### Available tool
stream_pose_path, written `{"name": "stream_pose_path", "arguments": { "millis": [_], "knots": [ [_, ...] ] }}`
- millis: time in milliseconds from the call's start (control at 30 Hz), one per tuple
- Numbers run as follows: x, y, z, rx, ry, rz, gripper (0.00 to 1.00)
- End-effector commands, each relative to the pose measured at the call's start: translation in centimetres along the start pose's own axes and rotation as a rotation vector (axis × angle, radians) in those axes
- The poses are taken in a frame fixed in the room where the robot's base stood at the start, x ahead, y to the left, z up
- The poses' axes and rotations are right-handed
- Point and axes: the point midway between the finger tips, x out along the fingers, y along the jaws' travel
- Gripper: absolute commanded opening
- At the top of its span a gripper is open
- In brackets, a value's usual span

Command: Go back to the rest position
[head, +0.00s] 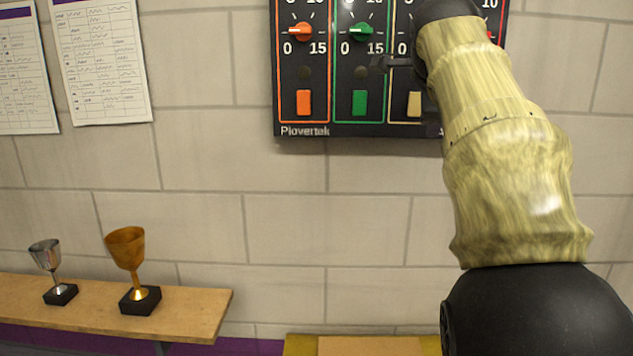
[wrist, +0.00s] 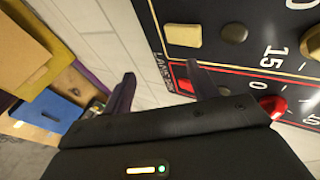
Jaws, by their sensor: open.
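My gripper (wrist: 160,84) is open and empty in the wrist view, its two dark fingers spread apart. One finger is in front of the lower part of the black control panel (wrist: 215,58), by its red-outlined section. The other finger is against the wall background. I cannot tell whether any finger touches the panel. In the head view my gripper is mostly hidden by my wood-patterned arm, with a dark finger (head: 390,63) showing before the panel (head: 330,129). The arm covers much of the panel's right side.
The panel has an orange knob (head: 300,31), a green knob (head: 361,31) and a red knob (wrist: 272,106), with coloured rocker buttons. A wooden shelf (head: 190,311) at lower left holds a silver cup (head: 46,256) and a bronze cup (head: 127,250). The wall between is bare.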

Motion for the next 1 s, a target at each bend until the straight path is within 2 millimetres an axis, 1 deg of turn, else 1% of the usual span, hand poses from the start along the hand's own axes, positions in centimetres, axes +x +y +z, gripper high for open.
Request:
{"name": "stream_pose_path", "arguments": {
  "millis": [33, 100, 167, 200, 267, 367, 400, 467, 500, 567, 633, 667, 700, 767, 800, 867, 900, 967, 1000],
  "knots": [
    [1.6, 1.4, -0.2, -0.05, -0.009, 0.036, 0.59],
    [3.5, 3.2, -0.2, -0.125, -0.024, 0.073, 0.59],
    [5.0, 4.9, -0.2, -0.19, -0.04, 0.105, 0.59],
    [6.0, 6.1, -0.1, -0.234, -0.052, 0.126, 0.59],
    [7.4, 8.0, 0.0, -0.301, -0.071, 0.157, 0.59],
    [9.5, 11.6, 0.3, -0.421, -0.112, 0.208, 0.59],
    [10.2, 13.2, 0.4, -0.471, -0.131, 0.227, 0.59],
    [11.3, 15.7, 0.7, -0.55, -0.162, 0.257, 0.59],
    [11.9, 17.4, 0.9, -0.602, -0.184, 0.274, 0.59],
    [12.6, 20.1, 1.1, -0.679, -0.218, 0.3, 0.59],
    [13.3, 23.2, 1.5, -0.771, -0.261, 0.327, 0.59],
    [13.5, 24.6, 1.6, -0.811, -0.281, 0.338, 0.59],
    [13.7, 26.5, 1.8, -0.863, -0.307, 0.351, 0.59],
    [13.8, 29.3, 2.1, -0.942, -0.348, 0.369, 0.59],
    [13.8, 31.2, 2.3, -0.994, -0.376, 0.38, 0.59],
    [13.7, 34.1, 2.5, -1.073, -0.42, 0.395, 0.59],
    [13.5, 36.0, 2.6, -1.125, -0.45, 0.405, 0.59],
    [13.0, 38.9, 2.7, -1.204, -0.496, 0.415, 0.59],
    [12.7, 40.8, 2.8, -1.253, -0.527, 0.422, 0.59]
  ]
}}
